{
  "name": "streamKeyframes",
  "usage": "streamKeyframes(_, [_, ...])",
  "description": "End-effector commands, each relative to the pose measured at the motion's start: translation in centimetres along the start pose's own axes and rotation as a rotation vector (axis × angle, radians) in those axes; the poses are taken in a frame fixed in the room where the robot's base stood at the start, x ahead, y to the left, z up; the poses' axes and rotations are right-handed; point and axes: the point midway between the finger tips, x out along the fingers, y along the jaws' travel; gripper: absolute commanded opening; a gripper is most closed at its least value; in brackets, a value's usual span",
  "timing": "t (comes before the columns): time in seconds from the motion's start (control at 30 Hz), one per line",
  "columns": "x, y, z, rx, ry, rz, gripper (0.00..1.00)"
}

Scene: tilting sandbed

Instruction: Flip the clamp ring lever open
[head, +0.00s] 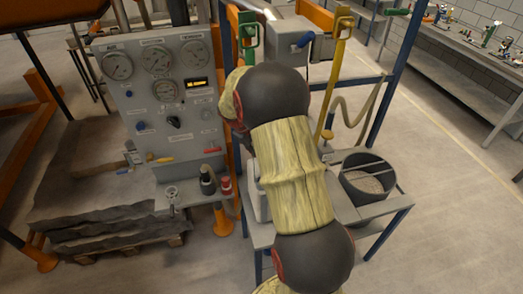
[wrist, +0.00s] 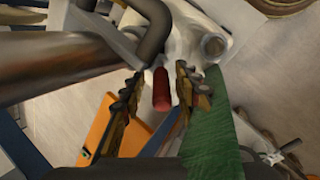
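In the wrist view, a red grip (wrist: 161,90), which looks like the end of the clamp ring lever, hangs below a pale metal fitting (wrist: 195,42). My gripper (wrist: 158,78) is open, with one dark finger on each side of the red grip. A gap shows on the grip's left, and a narrower one on its right; I see no firm contact. I cannot tell how the lever joins the ring. In the head view my arm hides the clamp, the lever and my gripper.
In the wrist view, a green strip (wrist: 222,125) lies close right of my gripper and a thick pipe (wrist: 55,68) runs at left. In the head view, a gauge panel (head: 130,100) stands left, a yellow-handled bar (head: 337,75) and a grey bucket (head: 367,185) right.

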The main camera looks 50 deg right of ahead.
Motion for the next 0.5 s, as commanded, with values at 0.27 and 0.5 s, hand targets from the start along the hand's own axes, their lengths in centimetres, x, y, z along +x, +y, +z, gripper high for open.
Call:
streamKeyframes(0.27, [0.0,-0.1,0.0,0.0,-0.001,-0.001,0.34])
streamKeyframes(0.5, [-2.3,0.0,-0.1,0.0,0.003,0.001,0.34])
